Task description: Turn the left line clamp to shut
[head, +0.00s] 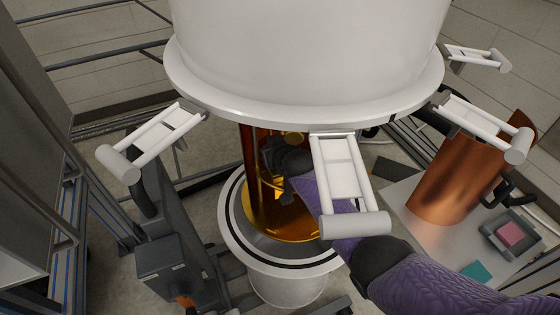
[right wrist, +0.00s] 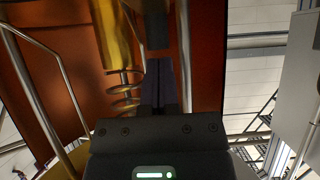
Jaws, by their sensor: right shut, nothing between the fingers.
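I cannot make out the left line clamp for certain in either view. My right arm reaches in from the lower right under the white can, partly hidden by a white flange handle. My right gripper (head: 282,172) is dark and sits among the copper and gold parts. In the right wrist view its fingers (right wrist: 165,88) are shut and empty, pointing in between copper-coloured uprights. A small dark block (right wrist: 156,28) shows just beyond the fingertips; I cannot tell what it is or whether they touch it. My left gripper is not in view.
A gold column (right wrist: 115,38) and a thin coiled line (right wrist: 124,97) stand close left of the fingers. The white can (head: 305,55) hangs overhead. An open white vessel (head: 285,280) stands below. A copper cylinder (head: 455,175) and small tray (head: 512,236) are at right.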

